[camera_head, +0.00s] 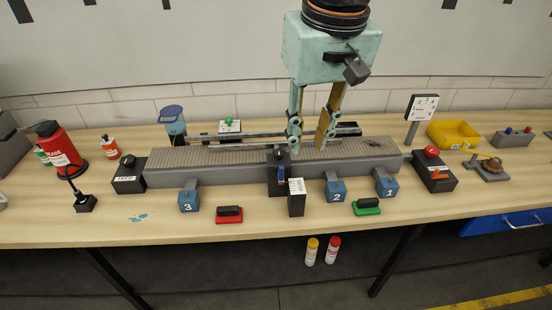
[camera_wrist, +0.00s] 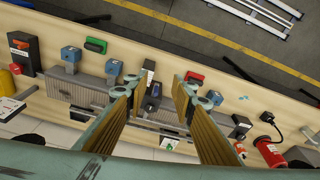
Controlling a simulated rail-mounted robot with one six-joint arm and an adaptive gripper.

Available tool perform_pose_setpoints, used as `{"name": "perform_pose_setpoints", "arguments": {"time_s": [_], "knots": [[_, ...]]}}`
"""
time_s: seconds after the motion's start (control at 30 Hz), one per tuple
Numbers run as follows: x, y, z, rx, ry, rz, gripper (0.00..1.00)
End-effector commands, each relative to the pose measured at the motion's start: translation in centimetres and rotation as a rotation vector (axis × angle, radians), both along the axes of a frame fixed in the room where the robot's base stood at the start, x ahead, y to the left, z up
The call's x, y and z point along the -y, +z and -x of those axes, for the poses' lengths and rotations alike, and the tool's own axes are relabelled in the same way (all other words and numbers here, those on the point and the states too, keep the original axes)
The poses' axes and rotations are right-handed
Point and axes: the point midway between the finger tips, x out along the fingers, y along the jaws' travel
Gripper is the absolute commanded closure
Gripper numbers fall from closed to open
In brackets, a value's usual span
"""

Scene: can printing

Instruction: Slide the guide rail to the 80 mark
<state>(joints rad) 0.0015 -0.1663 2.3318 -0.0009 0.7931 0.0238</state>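The guide rail looks to be the thin grey metal bar (camera_head: 240,137) along the back edge of the grey ribbed conveyor (camera_head: 215,177). A white plate with a green knob (camera_head: 229,124) stands behind the bar and also shows in the wrist view (camera_wrist: 169,143). I cannot read an 80 mark in either view. My gripper (camera_head: 308,146) points down over the conveyor, right of the black upright unit (camera_head: 279,173) at its front. In the wrist view its fingers (camera_wrist: 158,91) are wide apart with nothing held between them. I cannot tell whether a fingertip touches the bar.
Blue numbered blocks (camera_head: 189,196) and a red-based stamp-like piece (camera_head: 229,214) stand before the conveyor. A red canister (camera_head: 61,152) is at left. A red-button box (camera_head: 432,170) and yellow tray (camera_head: 453,134) are at right. The front table strip is partly clear.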

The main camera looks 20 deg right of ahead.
Motion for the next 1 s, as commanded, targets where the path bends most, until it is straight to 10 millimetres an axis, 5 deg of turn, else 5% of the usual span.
{"name": "perform_pose_setpoints", "arguments": {"time_s": [1.0], "knots": [[0.1,-5.8,-12.4,-0.128,-0.021,-0.003,0.76]]}}
